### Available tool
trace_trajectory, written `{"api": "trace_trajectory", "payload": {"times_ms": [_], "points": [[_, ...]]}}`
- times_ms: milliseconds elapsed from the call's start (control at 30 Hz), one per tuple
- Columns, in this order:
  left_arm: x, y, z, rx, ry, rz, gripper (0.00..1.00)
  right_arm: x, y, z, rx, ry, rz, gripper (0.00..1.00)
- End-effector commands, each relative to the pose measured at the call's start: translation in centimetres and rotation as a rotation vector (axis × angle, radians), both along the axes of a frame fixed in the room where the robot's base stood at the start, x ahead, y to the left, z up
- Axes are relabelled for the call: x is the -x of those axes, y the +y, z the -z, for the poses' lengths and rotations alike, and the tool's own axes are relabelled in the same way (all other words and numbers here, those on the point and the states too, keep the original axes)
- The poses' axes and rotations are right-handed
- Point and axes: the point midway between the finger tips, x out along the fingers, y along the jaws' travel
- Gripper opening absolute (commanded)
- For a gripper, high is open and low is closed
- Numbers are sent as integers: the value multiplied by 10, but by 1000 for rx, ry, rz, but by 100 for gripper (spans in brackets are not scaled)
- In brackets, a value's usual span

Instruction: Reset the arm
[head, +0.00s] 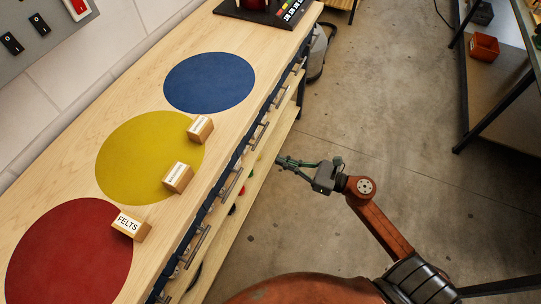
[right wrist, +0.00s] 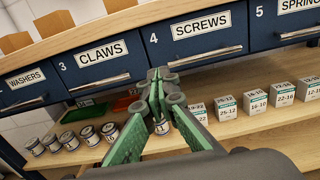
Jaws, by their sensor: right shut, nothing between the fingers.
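My right gripper (head: 291,163) is in the middle of the head view, over the floor just right of the bench's front edge. It is shut and empty. In the right wrist view its green-padded fingers (right wrist: 158,92) meet in front of the drawers and shelf. The orange right arm (head: 380,229) reaches in from the lower right. My left gripper is not in view.
The bench (head: 221,137) carries red (head: 70,255), yellow (head: 140,160) and blue (head: 208,82) discs and labelled wooden blocks, one reading FELTS (head: 130,224). Drawers (right wrist: 195,38) with metal handles are closed. Small cans (right wrist: 68,141) and boxes (right wrist: 253,104) stand on the shelf below.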

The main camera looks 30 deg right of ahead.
Motion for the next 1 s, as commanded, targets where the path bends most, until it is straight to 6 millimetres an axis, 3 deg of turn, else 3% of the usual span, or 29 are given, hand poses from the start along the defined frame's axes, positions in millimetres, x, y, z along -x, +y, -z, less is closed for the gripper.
{"api": "trace_trajectory", "payload": {"times_ms": [433, 567, 667, 767, 900, 1000], "points": [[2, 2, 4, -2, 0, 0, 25, 8, -9, 2, -24, 13, 13, 0], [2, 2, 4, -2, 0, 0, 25, -1, -37, 25, -245, 128, 142, 0], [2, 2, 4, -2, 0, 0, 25, -5, -78, 68, -550, 283, 326, 0], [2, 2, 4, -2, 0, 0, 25, 5, -117, 129, -870, 438, 528, 0], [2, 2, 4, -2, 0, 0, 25, 38, -152, 218, -1250, 608, 797, 0], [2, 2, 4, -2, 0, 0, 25, 73, -163, 282, -1484, 703, 988, 0]]}}
